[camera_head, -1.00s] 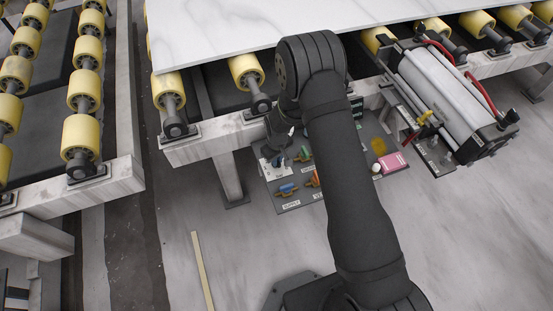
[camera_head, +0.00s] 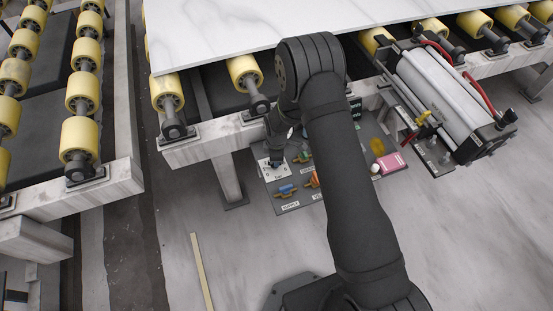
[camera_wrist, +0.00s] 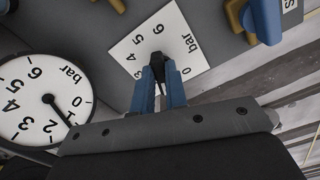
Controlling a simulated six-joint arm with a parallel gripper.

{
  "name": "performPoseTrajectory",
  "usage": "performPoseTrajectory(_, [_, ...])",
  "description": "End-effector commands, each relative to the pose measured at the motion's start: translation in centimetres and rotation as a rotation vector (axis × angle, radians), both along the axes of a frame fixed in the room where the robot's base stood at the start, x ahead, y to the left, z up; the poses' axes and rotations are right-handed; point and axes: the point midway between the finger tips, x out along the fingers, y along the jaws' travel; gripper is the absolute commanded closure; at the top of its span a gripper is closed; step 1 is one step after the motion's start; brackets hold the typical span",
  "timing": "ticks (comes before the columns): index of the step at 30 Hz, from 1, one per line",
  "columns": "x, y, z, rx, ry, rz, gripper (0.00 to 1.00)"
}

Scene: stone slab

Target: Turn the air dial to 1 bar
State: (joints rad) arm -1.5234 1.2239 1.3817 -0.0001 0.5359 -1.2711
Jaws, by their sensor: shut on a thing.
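The air dial plate (camera_wrist: 178,27) is a white square marked in bar, with 0, 3, 4, 5 and 6 readable in the wrist view. My gripper (camera_wrist: 158,66) covers the area where 1 and 2 would lie. Its blue fingers are shut on the dark dial knob at the plate's centre. Most of the knob is hidden, so I cannot read its setting. A round white gauge (camera_wrist: 28,78) is at left, its black needle pointing close to 1. In the head view, my gripper (camera_head: 276,161) is over the small white plate (camera_head: 268,177).
A blue-handled valve (camera_head: 286,188) and an orange one (camera_head: 313,180) sit near the dial on the grey panel. A pink box (camera_head: 391,163) is to the right. Conveyor rollers (camera_head: 246,71) carry a marble slab (camera_head: 215,30) behind.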

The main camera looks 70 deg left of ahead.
Motion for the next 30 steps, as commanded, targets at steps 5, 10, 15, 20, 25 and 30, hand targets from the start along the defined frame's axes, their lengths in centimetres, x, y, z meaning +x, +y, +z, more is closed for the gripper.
performPoseTrajectory(5, [-0.01, 0.04, -0.06, -0.001, 0.000, 0.092, 1.00])
performPoseTrajectory(10, [-0.01, 0.07, -0.06, -0.001, 0.000, 0.145, 1.00])
performPoseTrajectory(15, [0.00, 0.08, -0.06, -0.001, 0.000, 0.169, 1.00])
performPoseTrajectory(20, [0.00, 0.08, -0.06, -0.001, 0.000, 0.174, 1.00])
performPoseTrajectory(25, [-0.02, 0.07, -0.06, -0.001, 0.000, 0.173, 1.00])
performPoseTrajectory(30, [0.00, 0.08, -0.06, -0.001, 0.000, 0.173, 0.68])
